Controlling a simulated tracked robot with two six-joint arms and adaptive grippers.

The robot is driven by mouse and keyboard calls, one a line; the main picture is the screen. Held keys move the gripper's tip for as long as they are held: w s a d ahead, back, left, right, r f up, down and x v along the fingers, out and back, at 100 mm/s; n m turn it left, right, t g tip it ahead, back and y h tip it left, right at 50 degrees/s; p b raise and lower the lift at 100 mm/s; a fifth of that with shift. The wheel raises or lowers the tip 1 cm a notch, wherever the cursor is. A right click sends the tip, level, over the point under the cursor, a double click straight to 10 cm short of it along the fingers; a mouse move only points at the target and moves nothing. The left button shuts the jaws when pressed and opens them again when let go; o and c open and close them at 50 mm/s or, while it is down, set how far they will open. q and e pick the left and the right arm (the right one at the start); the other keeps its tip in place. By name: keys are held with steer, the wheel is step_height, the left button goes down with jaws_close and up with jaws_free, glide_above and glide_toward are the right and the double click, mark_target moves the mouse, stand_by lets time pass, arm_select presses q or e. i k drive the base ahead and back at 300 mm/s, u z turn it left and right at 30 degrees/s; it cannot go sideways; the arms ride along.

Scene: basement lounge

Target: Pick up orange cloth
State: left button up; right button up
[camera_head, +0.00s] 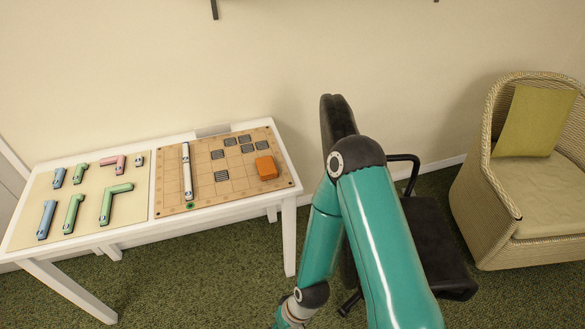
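The orange cloth (266,168) looks like a small folded block. It lies on the right part of a tan gridded board (205,195), which rests on the white table (152,228). One teal arm of mine, apparently the right, rises from the bottom edge to the right of the table and bends back down. Its gripper is below the picture, so its fingers are hidden. My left arm and gripper are not in view. No gripper is seen near the cloth.
Several dark grey tiles (222,176) and a white rod (187,171) lie on the board. Blue, green and pink pieces (117,203) lie on the table's left half. A black office chair (432,240) stands behind my arm. A wicker armchair (480,205) with a cushion (535,122) is right.

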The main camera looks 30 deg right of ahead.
mark_target(267, 169)
steer(key=z, duration=0.1)
steer(key=i, duration=1)
steer(key=u, duration=0.05)
